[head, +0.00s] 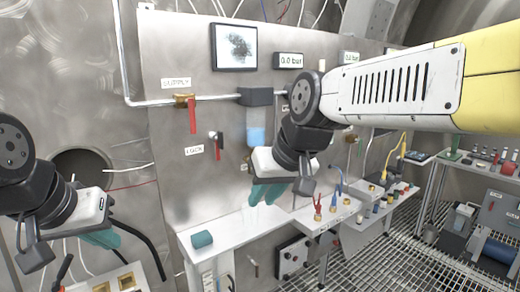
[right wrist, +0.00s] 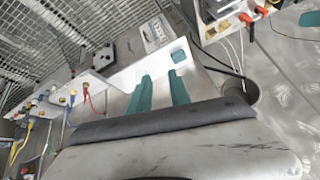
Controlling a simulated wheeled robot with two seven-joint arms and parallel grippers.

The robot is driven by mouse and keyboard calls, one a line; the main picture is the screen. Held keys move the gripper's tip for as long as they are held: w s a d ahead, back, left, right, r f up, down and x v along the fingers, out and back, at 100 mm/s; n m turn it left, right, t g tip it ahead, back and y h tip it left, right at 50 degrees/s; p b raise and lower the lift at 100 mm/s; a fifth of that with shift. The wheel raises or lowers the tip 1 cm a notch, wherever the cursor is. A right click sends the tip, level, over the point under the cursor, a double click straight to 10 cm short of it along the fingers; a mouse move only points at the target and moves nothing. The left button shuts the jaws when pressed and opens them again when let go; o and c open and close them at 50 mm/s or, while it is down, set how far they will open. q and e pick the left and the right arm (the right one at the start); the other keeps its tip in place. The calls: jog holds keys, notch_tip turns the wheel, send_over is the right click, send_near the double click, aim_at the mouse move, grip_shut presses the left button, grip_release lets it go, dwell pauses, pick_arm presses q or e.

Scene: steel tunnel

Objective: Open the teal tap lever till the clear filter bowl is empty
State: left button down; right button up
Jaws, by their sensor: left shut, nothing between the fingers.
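The clear filter bowl (head: 256,118) hangs under a dark filter head (head: 256,96) on the steel wall panel in the head view. Blue liquid (head: 256,136) shows in its lower part. I cannot make out the teal tap lever; my right arm covers the area just below and right of the bowl. My right gripper (head: 263,200) is below the bowl, above the white shelf. In the right wrist view its teal fingers (right wrist: 160,76) are apart with nothing between them. My left gripper (head: 104,242) is shut and empty at the lower left, away from the bowl.
A teal block (head: 202,239) lies on the white shelf (head: 228,228). Red levers (head: 192,116) are on the panel, left of the bowl. A display (head: 289,61) reads 0.0 bar. Coloured cables and fittings (head: 318,208) stand to the right. Metal grating (head: 400,255) covers the floor.

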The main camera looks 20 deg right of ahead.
jog(key=shift+n, duration=0.6)
jog(key=w+d+r, duration=0.2)
jog(key=w+r, duration=0.1)
jog(key=w, duration=0.1)
jog(key=w+d+r, duration=0.2)
jog(key=w+r, duration=0.1)
jog(key=w, duration=0.2)
jog(key=w+d+r, duration=0.1)
jog(key=w+r, duration=0.1)
jog(key=w, duration=0.2)
jog(key=shift+w+d+r, duration=0.3)
jog(key=shift+d+r, duration=0.1)
grip_shut()
jog(key=w+d+r+n, duration=0.2)
jog(key=w+d+r, duration=0.1)
jog(key=w+d, duration=0.7)
jog(key=w, duration=0.3)
jog(key=shift+w+r, duration=0.2)
jog(key=shift+r, duration=0.2)
